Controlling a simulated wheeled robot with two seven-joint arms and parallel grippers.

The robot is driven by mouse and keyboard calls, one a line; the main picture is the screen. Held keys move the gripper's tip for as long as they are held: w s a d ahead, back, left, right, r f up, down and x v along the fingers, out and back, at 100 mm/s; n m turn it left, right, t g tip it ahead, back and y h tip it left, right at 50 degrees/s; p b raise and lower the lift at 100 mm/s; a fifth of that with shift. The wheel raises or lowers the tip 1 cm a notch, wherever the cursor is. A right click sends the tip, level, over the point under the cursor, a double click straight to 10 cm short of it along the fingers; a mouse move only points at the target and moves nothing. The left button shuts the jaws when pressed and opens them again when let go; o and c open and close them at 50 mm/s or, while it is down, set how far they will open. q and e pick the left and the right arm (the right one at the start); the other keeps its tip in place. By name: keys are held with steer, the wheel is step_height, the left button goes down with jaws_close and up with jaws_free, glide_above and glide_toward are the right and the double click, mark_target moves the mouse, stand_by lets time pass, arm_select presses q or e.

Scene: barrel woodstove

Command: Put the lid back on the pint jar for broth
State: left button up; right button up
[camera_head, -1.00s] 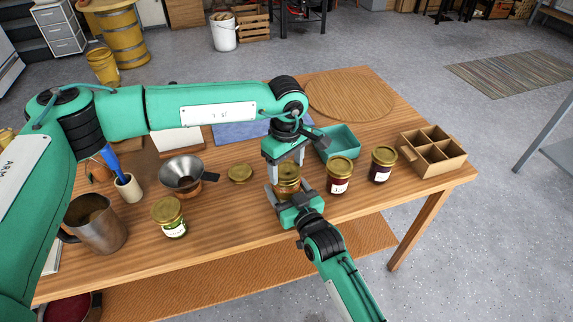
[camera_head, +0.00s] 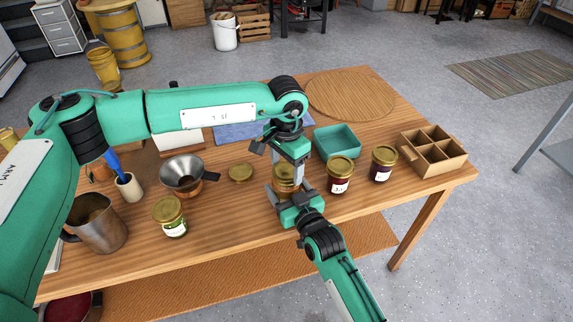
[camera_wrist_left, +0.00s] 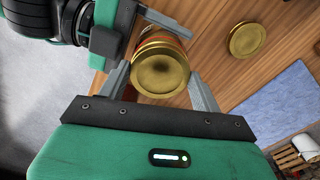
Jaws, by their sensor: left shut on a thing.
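An amber-filled jar (camera_head: 282,186) with a gold lid (camera_head: 286,171) stands on the table, partly covered by both grippers. In the left wrist view the lid (camera_wrist_left: 160,68) sits over the jar (camera_wrist_left: 168,36); I cannot tell whether it is fully seated. My left gripper (camera_head: 287,172) points down from above, shut on the lid; its fingers (camera_wrist_left: 160,88) flank the rim. My right gripper (camera_head: 287,191) comes from the front at table height, its fingers on both sides of the jar body. Another gold lid (camera_head: 240,172) lies flat on the table to the left.
A funnel (camera_head: 182,173), green-labelled jar (camera_head: 170,217) and metal pitcher (camera_head: 97,224) stand left. The front middle of the table is clear.

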arm_select(q)
steer(key=shift+m, duration=0.9)
steer(key=o, duration=1)
steer(key=shift+c, duration=0.2)
steer(key=shift+r, duration=2.3)
